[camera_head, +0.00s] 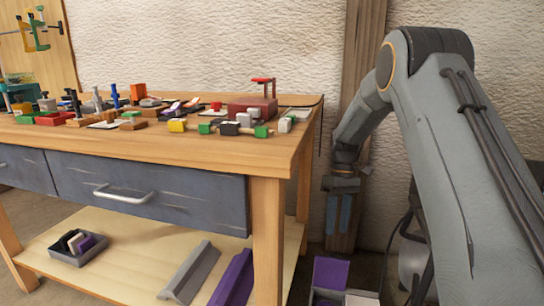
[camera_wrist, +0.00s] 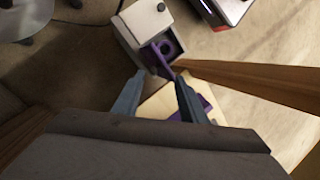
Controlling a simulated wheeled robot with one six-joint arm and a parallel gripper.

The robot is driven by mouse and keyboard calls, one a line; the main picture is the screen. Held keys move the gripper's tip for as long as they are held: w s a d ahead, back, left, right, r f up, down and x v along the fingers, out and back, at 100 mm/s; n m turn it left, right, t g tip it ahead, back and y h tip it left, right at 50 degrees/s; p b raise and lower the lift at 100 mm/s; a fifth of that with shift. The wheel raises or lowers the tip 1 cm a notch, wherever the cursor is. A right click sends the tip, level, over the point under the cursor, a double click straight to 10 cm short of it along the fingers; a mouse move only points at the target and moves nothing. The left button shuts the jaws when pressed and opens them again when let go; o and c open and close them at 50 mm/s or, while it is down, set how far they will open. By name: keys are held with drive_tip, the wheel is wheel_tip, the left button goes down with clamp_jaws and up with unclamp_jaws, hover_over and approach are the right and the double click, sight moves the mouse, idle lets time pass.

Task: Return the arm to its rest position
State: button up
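My gripper (camera_head: 338,228) hangs pointing down to the right of the workbench, below the bent arm. It also shows in the wrist view (camera_wrist: 161,80), where its two blue-grey fingers stand apart with nothing held between them. My arm (camera_head: 440,140) rises along the right side of the head view and bends down at its top. A grey bent lath (camera_head: 188,272) and a purple bent lath (camera_head: 234,280) lie on the bench's lower shelf.
The workbench (camera_head: 222,150) carries many small tools and blocks. A dark bin (camera_head: 78,250) stands on its lower shelf. A box with a purple part (camera_head: 330,272) stands on the floor below my gripper. A wooden post (camera_head: 345,225) stands against the wall.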

drive_tip(key=s+a+r+m+t+h, duration=0.1)
drive_tip(key=s+r+m+t, duration=0.15)
drive_tip(key=s, duration=0.95)
drive_tip(key=s+a+r+m+t, duration=0.15)
drive_tip(key=s+m+t, duration=0.25)
drive_tip(key=s, duration=0.8)
drive_tip(key=s+a+r+n+g+y, duration=0.1)
drive_tip(key=s+a+n, duration=0.2)
drive_tip(key=s+a, duration=0.55)
drive_tip(key=s+a+r+n+g, duration=0.2)
drive_tip(key=s+a+n, duration=0.25)
drive_tip(key=a, duration=0.75)
drive_tip(key=d+r+m+p, duration=0.3)
drive_tip(key=d+r+p, duration=0.7)
drive_tip(key=r+p, duration=0.3)
drive_tip(key=d+r+m+h+p, duration=0.1)
drive_tip(key=d+r+m+p, duration=0.3)
drive_tip(key=d+r+p, duration=0.7)
wheel_tip(320, 180, up, 2)
drive_tip(key=p, duration=0.6)
drive_tip(key=shift+s+d+r+m, duration=0.2)
drive_tip(key=shift+s+r+m, duration=0.1)
drive_tip(key=shift+s, duration=0.1)
